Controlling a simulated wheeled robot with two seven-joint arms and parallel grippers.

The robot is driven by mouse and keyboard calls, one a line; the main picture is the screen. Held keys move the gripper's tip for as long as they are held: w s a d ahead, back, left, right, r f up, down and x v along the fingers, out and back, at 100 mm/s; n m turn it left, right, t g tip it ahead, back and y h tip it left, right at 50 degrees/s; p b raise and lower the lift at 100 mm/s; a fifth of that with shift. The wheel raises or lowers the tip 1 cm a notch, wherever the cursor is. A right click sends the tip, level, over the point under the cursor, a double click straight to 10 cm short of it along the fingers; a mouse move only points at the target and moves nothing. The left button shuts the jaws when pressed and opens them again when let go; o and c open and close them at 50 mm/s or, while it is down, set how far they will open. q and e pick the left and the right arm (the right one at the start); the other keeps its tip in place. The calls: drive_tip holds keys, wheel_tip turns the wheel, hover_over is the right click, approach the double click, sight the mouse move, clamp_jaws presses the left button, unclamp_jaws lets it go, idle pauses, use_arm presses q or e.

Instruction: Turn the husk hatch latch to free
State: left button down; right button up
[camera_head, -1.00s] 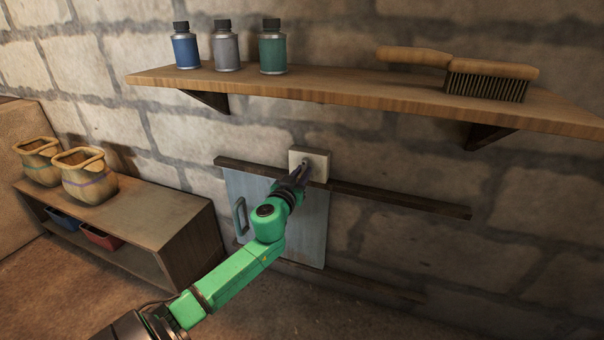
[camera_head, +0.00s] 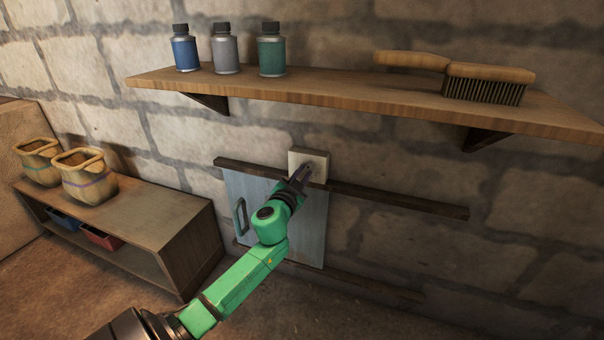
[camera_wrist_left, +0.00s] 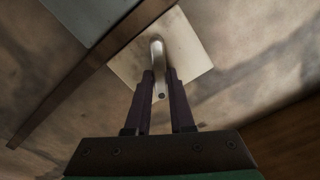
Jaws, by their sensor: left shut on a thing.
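The husk hatch (camera_head: 318,222) is a grey-blue panel low on the stone wall, with a curved handle (camera_head: 240,217) on its left side. The latch has a pale square plate (camera_head: 318,160) at the hatch's upper right; the plate also shows in the left wrist view (camera_wrist_left: 190,52). A metal latch lever (camera_wrist_left: 157,56) rises from the plate there. My left gripper (camera_head: 300,176) reaches the plate, and in the left wrist view its fingers (camera_wrist_left: 161,84) are shut on the lever, one on each side. The lever's base is partly hidden in the head view. My right gripper is out of view.
A dark rail (camera_head: 400,199) runs along the hatch top to the right. A wooden shelf (camera_head: 350,95) above holds several bottles and a brush (camera_head: 488,80). A low bench (camera_head: 150,215) with two sacks (camera_head: 85,176) stands left.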

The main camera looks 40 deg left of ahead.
use_arm(q)
drive_tip(key=m, duration=0.5)
drive_tip(key=shift+d+f+m, duration=0.15)
drive_tip(key=shift+f+m, duration=0.05)
drive_tip(key=shift+m, duration=0.2)
drive_tip(key=m, duration=0.3)
drive_tip(key=shift+f+p, duration=0.15)
drive_tip(key=shift+p, duration=0.2)
drive_tip(key=shift+w+d+f+m, duration=0.1)
drive_tip(key=shift+m, duration=1.3)
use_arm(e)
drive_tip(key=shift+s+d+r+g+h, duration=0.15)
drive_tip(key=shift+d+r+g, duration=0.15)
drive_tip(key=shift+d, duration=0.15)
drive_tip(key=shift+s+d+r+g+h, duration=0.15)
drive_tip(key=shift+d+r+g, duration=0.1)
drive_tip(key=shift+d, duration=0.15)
use_arm(q)
drive_tip(key=c, duration=0.8)
unclamp_jaws()
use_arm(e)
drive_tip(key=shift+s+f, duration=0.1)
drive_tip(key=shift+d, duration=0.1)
